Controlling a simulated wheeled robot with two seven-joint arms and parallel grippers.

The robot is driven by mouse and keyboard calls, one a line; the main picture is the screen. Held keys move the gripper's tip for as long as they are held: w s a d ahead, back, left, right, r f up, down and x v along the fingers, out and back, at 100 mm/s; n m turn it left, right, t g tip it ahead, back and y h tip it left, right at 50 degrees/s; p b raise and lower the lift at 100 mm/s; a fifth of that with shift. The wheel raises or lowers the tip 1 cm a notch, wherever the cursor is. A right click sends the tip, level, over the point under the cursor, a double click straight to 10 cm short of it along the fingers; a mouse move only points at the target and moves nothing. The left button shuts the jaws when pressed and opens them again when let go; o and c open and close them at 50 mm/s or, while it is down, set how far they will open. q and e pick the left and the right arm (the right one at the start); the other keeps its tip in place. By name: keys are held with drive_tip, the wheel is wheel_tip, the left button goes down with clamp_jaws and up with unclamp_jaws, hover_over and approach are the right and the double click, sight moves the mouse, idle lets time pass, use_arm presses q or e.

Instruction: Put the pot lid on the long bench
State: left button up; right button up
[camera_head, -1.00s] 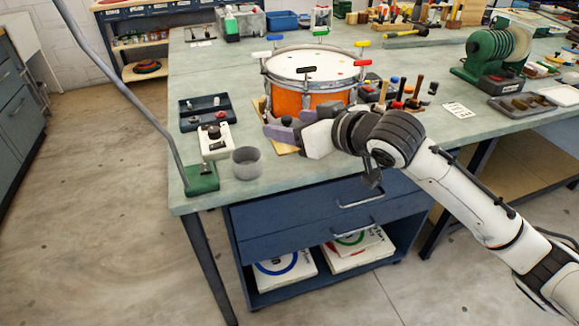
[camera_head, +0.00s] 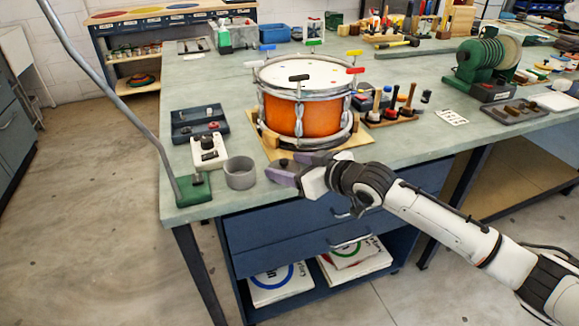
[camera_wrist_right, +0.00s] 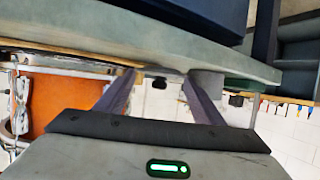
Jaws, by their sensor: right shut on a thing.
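The pot lid is a small grey piece with a dark knob (camera_head: 284,162), mostly hidden by the fingers in the head view. My right gripper (camera_head: 283,172) is shut on it, knob upward, above the front part of the long bench (camera_head: 290,205). In the right wrist view, which is upside down, the lid's dark knob (camera_wrist_right: 159,83) shows between the two fingers, near the bench edge (camera_wrist_right: 200,55). Whether the lid touches the bench top I cannot tell. My left gripper is not in view.
A grey open cylinder (camera_head: 240,173) stands just left of the gripper. An orange drum (camera_head: 310,115) on a wooden board (camera_head: 355,145) is behind it. A white box (camera_head: 208,152), a dark tray (camera_head: 198,120) and a green lamp base (camera_head: 194,188) stand at left.

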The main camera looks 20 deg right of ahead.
drive_tip(key=shift+f, duration=0.35)
drive_tip(key=o, duration=1)
drive_tip(key=shift+o, duration=0.2)
drive_tip(key=shift+r, duration=0.4)
drive_tip(key=v, duration=1.1)
drive_tip(key=s+a+f+m+g, duration=0.1)
drive_tip(key=s+a+f, duration=0.1)
drive_tip(key=s+f, duration=0.5)
drive_tip(key=s+a+f+m, duration=0.1)
drive_tip(key=s+a+f, duration=0.2)
drive_tip(key=f, duration=0.7)
drive_tip(key=s+a+f+g+h, duration=0.1)
drive_tip(key=s+f+g+h, duration=0.1)
drive_tip(key=s+f, duration=1.1)
drive_tip(key=s, duration=0.2)
drive_tip(key=shift+s+a+f+m+g+h, duration=0.3)
drive_tip(key=shift+s+a+m+h, duration=0.1)
